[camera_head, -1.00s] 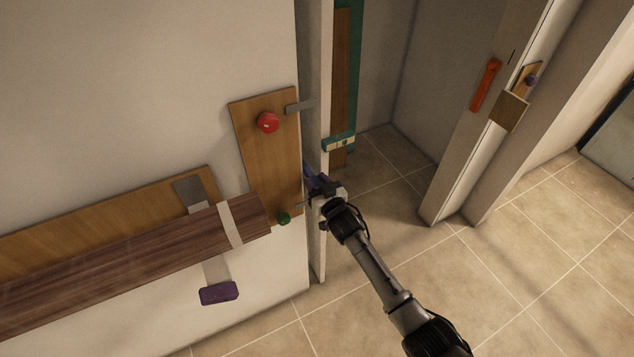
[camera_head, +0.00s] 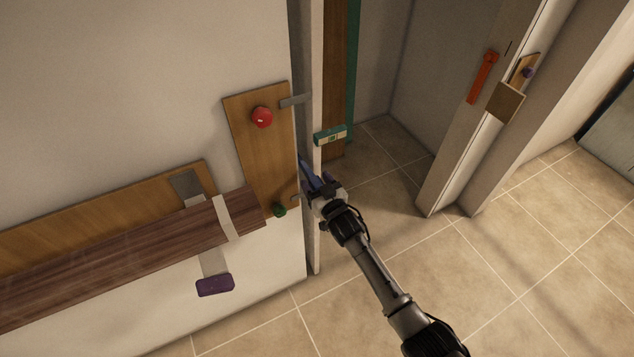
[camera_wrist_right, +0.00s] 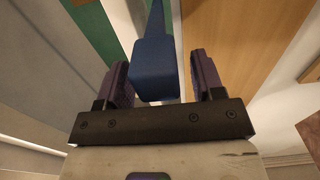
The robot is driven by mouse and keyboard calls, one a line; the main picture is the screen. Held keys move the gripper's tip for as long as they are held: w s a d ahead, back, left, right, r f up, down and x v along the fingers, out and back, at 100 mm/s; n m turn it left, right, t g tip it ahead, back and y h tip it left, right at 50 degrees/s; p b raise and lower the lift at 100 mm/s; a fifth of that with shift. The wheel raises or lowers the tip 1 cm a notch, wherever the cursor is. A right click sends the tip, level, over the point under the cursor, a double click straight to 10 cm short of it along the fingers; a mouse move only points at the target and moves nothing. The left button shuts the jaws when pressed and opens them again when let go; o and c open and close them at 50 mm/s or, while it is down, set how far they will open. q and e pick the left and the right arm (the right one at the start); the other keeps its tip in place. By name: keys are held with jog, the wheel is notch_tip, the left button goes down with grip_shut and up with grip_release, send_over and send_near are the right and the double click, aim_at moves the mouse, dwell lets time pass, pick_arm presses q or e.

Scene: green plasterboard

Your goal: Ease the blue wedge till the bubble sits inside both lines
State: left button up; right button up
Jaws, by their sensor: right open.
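The blue wedge (camera_head: 307,171) stands at the edge of the wall opening in the head view, partly hidden by my right gripper (camera_head: 315,187). In the right wrist view the wedge's thick blue end (camera_wrist_right: 155,70) lies between the two purple fingers of my right gripper (camera_wrist_right: 162,80). The jaws are open, with a visible gap on the wedge's right side; contact on the left is unclear. A small teal level (camera_head: 330,135) sits on the upright post above the wedge. Its bubble is too small to place against the lines. My left gripper is not in view.
A wooden panel (camera_head: 262,150) with a red knob (camera_head: 262,117) and a green knob (camera_head: 279,209) is left of the opening. A dark wood beam (camera_head: 120,255) and purple-handled clamp (camera_head: 214,285) are lower left. An orange handle (camera_head: 482,77) hangs right. Tiled floor is clear.

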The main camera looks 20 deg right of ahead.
jog(key=s+d+p, duration=0.2)
jog(key=s, duration=1.1)
jog(key=shift+s+d, duration=0.25)
jog(key=shift+d, duration=0.15)
